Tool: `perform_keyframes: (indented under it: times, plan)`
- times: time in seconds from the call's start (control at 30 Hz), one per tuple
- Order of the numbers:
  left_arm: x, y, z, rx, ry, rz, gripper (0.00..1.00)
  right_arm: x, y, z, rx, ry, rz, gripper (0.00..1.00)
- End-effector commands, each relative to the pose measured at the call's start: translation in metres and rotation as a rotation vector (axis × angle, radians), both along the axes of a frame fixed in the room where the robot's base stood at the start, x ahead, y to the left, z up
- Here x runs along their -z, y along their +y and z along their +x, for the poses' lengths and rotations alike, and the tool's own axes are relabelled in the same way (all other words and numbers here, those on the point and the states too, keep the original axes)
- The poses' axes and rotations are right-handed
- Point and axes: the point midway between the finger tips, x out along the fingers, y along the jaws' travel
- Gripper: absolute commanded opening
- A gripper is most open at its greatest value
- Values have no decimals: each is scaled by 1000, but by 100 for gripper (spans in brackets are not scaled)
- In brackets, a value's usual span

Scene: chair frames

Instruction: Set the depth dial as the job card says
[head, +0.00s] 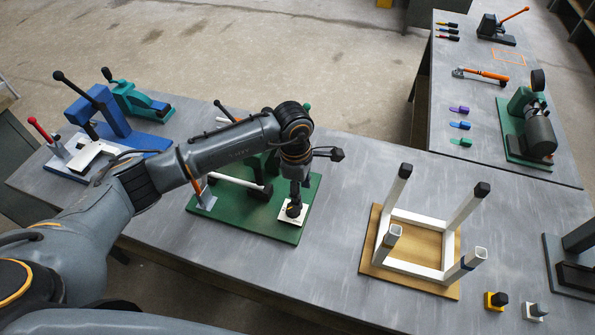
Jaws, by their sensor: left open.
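A white plate (299,214) with a dark knob, which looks like the depth dial (293,211), lies at the right front corner of a green machine base (260,227). My left gripper (294,203) points down right over the dial, with its fingers around or just above it; contact cannot be told. It is open, and its wrist hides part of the dial and machine. The dial's marks are too small to read. I cannot make out a job card. My right gripper is not in view.
A blue press (98,122) and a teal tool (137,101) stand at the left. An upturned white chair frame (418,218) on a wooden board stands to the right. Small yellow (495,300) and white blocks are near the front edge. Another bench (480,100) holds tools.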

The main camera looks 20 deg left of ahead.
Motion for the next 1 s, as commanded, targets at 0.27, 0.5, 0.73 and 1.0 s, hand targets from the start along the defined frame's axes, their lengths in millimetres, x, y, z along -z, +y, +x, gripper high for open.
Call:
perform_keyframes:
  times: [0.27,0.5,0.73,1.0]
  plan:
    - [9,25,6,5,0,99,51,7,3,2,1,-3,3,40]
    - [44,24,5,3,1,95,51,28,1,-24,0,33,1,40]
    - [78,23,4,4,2,93,51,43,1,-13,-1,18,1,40]
    - [87,24,5,3,-2,93,19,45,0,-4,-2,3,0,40]
